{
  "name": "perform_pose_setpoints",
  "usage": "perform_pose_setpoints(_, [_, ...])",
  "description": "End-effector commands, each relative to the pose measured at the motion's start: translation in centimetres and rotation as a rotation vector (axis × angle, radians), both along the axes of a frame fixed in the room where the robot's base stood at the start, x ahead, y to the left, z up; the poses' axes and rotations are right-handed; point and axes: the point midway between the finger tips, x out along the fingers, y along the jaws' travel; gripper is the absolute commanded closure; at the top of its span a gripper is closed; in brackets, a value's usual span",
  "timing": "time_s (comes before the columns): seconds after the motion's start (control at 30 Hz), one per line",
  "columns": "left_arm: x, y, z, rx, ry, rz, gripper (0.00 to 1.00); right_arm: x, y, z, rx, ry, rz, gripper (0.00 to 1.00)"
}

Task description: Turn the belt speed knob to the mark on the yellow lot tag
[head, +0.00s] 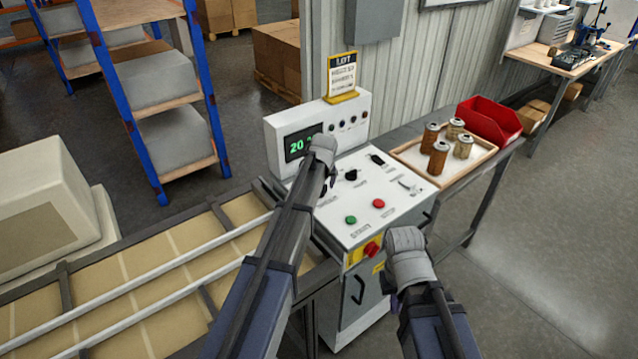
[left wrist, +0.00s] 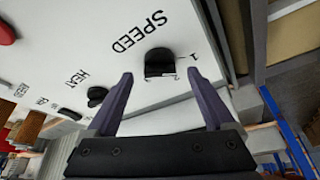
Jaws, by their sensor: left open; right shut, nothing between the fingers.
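The yellow lot tag (head: 341,75) stands on top of the white control cabinet; its print is too small to read. In the left wrist view the black knob by the word SPEED (left wrist: 160,63) lies ahead of my left gripper (left wrist: 163,84). Its two fingers are open, one on each side of the knob, and a "1" mark shows beside it. I cannot tell whether they touch it. In the head view my left gripper (head: 329,182) is over the panel and hides that knob. My right gripper (head: 402,300) is shut and empty in front of the cabinet.
Another black knob (head: 351,175), a green button (head: 350,219) and a red button (head: 379,203) sit nearby. A tray (head: 408,153) of cartridges and a red bin (head: 490,120) stand right; a conveyor runs left.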

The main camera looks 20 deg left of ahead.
Motion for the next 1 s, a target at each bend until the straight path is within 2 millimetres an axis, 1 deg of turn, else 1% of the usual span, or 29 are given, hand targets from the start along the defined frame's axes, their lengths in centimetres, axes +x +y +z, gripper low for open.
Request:
perform_pose_setpoints(0.03, [-0.4,-0.1,1.3,0.000,0.000,-0.001,0.13,0.0,0.0,1.3,0.000,0.000,0.000,1.00])
perform_pose_setpoints(0.1, [-0.7,-0.3,2.2,0.000,0.000,0.000,0.13,0.0,0.0,2.2,0.000,0.000,0.001,1.00])
perform_pose_setpoints(0.23, [-1.4,-0.5,3.9,0.000,0.000,0.000,0.13,0.0,0.0,3.9,0.000,0.000,0.001,1.00])
perform_pose_setpoints(0.37, [-1.8,-0.7,5.0,0.000,0.000,0.001,0.13,0.0,0.0,5.0,0.000,0.000,0.002,1.00])
perform_pose_setpoints(0.47, [-2.0,-0.8,5.3,0.000,0.000,0.001,0.13,0.0,0.0,5.3,0.000,0.000,0.002,1.00])
perform_pose_setpoints(0.9, [-2.0,-0.8,5.1,0.000,0.001,0.000,0.13,0.0,0.0,5.1,0.000,0.000,0.002,1.00])
perform_pose_setpoints(0.97, [-2.5,-1.2,5.0,0.001,0.006,-0.008,0.13,0.0,0.0,5.0,0.000,0.000,0.002,1.00])
perform_pose_setpoints(1.0, [-3.3,-1.8,4.8,0.002,0.016,-0.023,0.13,0.0,0.0,4.9,0.000,0.000,0.002,1.00])
